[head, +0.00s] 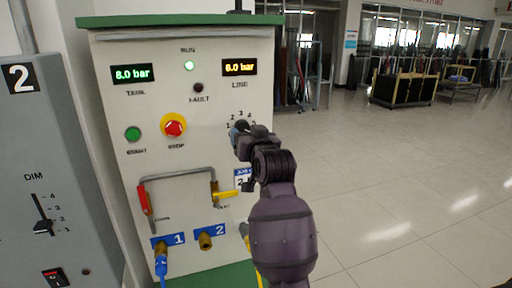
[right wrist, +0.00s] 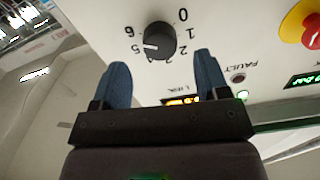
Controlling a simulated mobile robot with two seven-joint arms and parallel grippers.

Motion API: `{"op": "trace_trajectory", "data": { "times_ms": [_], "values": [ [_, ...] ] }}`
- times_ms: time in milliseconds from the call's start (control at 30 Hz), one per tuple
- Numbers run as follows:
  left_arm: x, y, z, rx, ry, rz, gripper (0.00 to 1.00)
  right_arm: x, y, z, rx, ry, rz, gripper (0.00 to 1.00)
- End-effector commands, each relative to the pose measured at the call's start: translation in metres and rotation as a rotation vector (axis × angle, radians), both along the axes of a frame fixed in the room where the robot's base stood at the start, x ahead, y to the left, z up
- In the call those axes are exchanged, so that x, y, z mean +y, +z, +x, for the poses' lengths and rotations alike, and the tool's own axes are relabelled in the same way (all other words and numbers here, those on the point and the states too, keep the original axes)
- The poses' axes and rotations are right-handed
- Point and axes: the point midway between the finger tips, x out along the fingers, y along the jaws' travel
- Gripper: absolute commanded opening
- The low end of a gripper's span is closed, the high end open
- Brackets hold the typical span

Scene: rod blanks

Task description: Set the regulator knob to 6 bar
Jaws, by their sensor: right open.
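The regulator knob (right wrist: 160,38) is black and round, on the pale panel face in the right wrist view. A printed scale from 0 to 6 runs around it. Its white pointer line aims at about the 5. My right gripper (right wrist: 160,60) is open, its two blue fingers apart just in front of the knob, one toward each side, not visibly touching it. In the head view my right gripper (head: 238,130) covers most of the knob. The amber LINE display (head: 240,67) appears to read 6.0 bar. My left gripper is not in view.
The panel (head: 222,115) also carries a TANK display (head: 133,74), a green start button (head: 133,133), a red stop button (head: 174,126), a pipe with a red-handled valve (head: 145,200) and a yellow lever (head: 228,194). A grey DIM box (head: 45,130) stands left. Floor at right is open.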

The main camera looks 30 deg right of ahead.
Motion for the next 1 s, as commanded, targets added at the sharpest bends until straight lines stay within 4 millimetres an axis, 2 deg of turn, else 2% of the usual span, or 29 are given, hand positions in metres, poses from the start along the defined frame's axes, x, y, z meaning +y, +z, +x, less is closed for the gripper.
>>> {"op": "trace_trajectory", "data": {
  "times_ms": [200,400,600,1000],
  "values": [
    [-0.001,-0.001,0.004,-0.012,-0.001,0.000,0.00,0.008,-0.001,-0.037,-0.001,0.000,0.000,0.68],
    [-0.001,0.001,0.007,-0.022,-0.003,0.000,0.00,0.013,-0.001,-0.058,0.000,0.000,0.000,0.68],
    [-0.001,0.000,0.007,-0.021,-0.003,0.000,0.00,0.014,0.000,-0.065,0.001,0.000,0.000,0.68],
    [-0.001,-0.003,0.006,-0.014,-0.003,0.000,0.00,0.014,0.000,-0.065,0.001,0.000,0.001,0.68]
  ]
}}
